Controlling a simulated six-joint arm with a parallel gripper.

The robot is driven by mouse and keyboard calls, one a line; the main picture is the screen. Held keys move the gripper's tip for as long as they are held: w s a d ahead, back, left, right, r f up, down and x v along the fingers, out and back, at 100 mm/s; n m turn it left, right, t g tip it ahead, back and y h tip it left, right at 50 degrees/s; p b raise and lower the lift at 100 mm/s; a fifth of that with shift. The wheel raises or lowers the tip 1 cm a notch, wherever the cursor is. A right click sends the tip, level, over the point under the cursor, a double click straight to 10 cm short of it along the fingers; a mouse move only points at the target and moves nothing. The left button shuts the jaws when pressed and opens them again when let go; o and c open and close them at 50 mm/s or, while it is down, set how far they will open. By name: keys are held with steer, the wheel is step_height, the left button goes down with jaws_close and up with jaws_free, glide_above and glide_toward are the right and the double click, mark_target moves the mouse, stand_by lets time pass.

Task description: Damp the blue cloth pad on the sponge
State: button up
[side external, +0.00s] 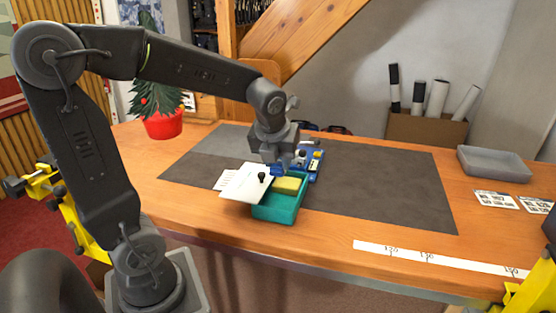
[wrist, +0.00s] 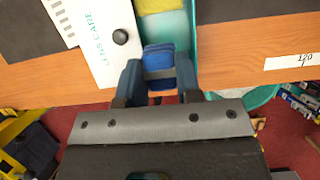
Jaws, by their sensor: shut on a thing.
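My gripper (side external: 278,163) is over the far end of an open teal box (side external: 276,211) on the bench. In the wrist view its two fingers (wrist: 159,80) are shut on the blue cloth pad (wrist: 158,54), which sits between the fingertips. The yellow sponge (side external: 287,185) lies in the teal box and also shows at the top edge of the wrist view (wrist: 160,5). In the wrist view a strip of teal box separates pad and sponge, and the pad looks clear of the sponge. The pad's height above the box is hard to tell.
A grey tray (side external: 494,164) is far right. The dark mat (side external: 395,190) is bare on the right.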

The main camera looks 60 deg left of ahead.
mark_target(285, 180)
steer(key=shift+w+a+n, duration=0.3)
steer(key=shift+w+n, duration=0.05)
steer(key=shift+n, duration=0.05)
steer(key=shift+c, duration=0.4)
steer(key=w+a+n+g+y, duration=0.1)
steer(key=w+a+n+g, duration=0.2)
steer(key=w+a+n, duration=0.35)
steer(key=shift+n, duration=0.85)
steer(key=shift+s+d+f, duration=0.25)
steer(key=shift+f, duration=0.9)
steer(key=shift+s+d+f, duration=0.2)
steer(key=shift+d+f, duration=0.1)
steer(key=shift+f, duration=0.8)
steer(key=shift+s+d+f, duration=0.25)
steer(key=shift+f, duration=0.9)
steer(key=shift+f, duration=0.65)
step_height(285, 180, up, 7)
